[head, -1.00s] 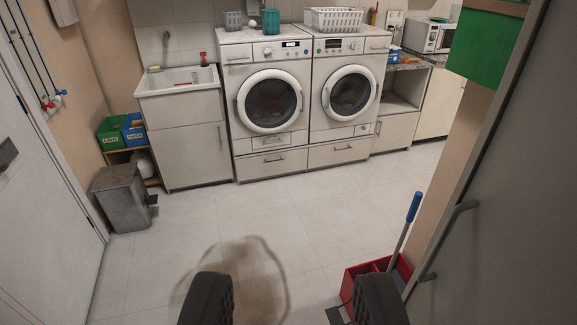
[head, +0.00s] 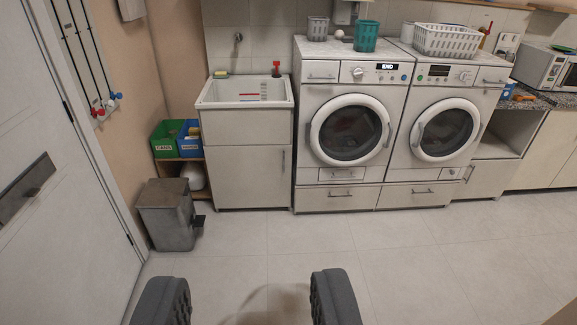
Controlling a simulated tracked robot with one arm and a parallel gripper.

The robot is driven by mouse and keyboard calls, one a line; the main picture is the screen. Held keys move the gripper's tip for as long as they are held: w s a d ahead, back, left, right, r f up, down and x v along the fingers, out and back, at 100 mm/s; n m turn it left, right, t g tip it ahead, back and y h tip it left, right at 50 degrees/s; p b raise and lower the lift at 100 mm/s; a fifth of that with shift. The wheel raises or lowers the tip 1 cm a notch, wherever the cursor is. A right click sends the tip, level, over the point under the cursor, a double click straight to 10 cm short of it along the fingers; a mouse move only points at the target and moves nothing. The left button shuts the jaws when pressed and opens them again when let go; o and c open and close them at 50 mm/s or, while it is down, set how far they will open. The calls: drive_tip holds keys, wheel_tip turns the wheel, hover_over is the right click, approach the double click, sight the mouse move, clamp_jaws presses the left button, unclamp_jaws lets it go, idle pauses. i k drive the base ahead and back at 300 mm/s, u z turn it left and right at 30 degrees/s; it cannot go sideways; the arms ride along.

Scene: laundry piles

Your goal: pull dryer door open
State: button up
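Two white front-loading machines stand side by side in the head view. The left machine (head: 348,82) shows "END" on its display, and its round door (head: 350,130) looks shut. The right machine (head: 452,82) has a similar round door (head: 445,130), also looking shut. I cannot tell from the picture which one is the dryer. My gripper (head: 248,298) is at the bottom of the view, its two dark fingers wide apart with nothing between them. It is well short of both machines, with open floor between.
A sink cabinet (head: 245,175) stands left of the machines. A grey pedal bin (head: 165,215) and green and blue boxes (head: 190,137) are further left, near a white door (head: 50,200). A white basket (head: 445,40) sits on top. The tiled floor (head: 310,243) ahead is clear.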

sight(313, 132)
drive_tip(key=u, duration=0.05)
drive_tip(key=i, duration=1.25)
drive_tip(key=z, duration=0.25)
drive_tip(key=i, duration=1.25)
drive_tip(key=z, duration=0.7)
drive_tip(key=i, duration=1.15)
drive_tip(key=z, duration=0.35)
